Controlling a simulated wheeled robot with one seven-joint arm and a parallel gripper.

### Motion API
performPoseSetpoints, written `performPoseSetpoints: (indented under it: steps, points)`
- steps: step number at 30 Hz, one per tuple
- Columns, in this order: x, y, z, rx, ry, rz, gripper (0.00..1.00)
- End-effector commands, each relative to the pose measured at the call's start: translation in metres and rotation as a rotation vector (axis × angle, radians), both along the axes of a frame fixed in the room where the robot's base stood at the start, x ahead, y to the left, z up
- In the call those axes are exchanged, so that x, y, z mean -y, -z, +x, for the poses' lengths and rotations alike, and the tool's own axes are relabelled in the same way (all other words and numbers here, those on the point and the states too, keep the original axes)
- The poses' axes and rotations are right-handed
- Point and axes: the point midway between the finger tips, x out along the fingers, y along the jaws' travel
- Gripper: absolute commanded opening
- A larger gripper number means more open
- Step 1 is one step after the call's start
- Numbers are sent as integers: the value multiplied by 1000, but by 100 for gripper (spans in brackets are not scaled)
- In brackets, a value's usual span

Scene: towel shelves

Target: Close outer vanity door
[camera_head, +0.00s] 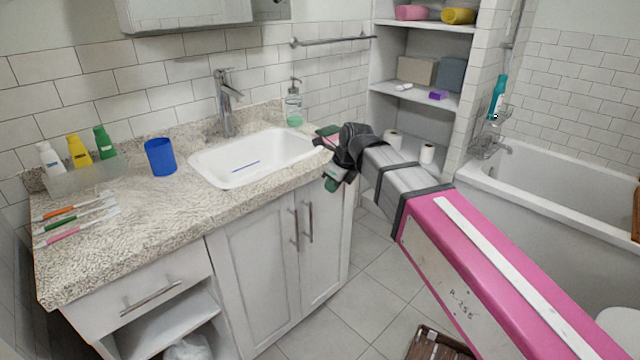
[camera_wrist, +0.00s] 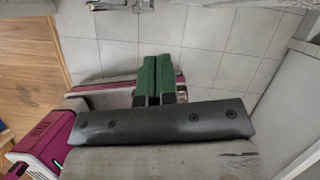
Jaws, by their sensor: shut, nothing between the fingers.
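The white vanity has two panelled doors under the sink, seen in the head view. The left door (camera_head: 255,275) and the right door (camera_head: 325,240) both look flush with the cabinet front, though a small gap could not be told. Their upright metal handles (camera_head: 307,222) stand side by side at the middle seam. My gripper (camera_head: 329,158) is in front of the countertop's right end, above the right door, and hides part of that corner. In the wrist view its green fingers (camera_wrist: 158,80) are together and empty, over the tiled floor.
The drawer (camera_head: 140,300) at the vanity's left is shut above an open shelf. The counter holds a blue cup (camera_head: 160,157), toothbrushes (camera_head: 75,222) and bottles. A dark crate (camera_head: 438,345) stands on the floor. The bathtub (camera_head: 560,205) is at right.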

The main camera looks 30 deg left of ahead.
Motion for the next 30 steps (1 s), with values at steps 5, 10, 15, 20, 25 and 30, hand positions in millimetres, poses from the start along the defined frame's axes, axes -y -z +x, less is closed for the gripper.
performPoseSetpoints:
  steps: [5,10,15,20,25,30]
  points:
    - [15,-17,1,1,-1,2,0]
    - [24,-40,-1,1,0,1,0]
    - [32,-63,-3,1,0,2,0]
    - [39,-80,-5,0,0,1,0]
    - [43,-90,-6,0,0,1,0]
    - [44,-93,-6,-1,0,0,0]
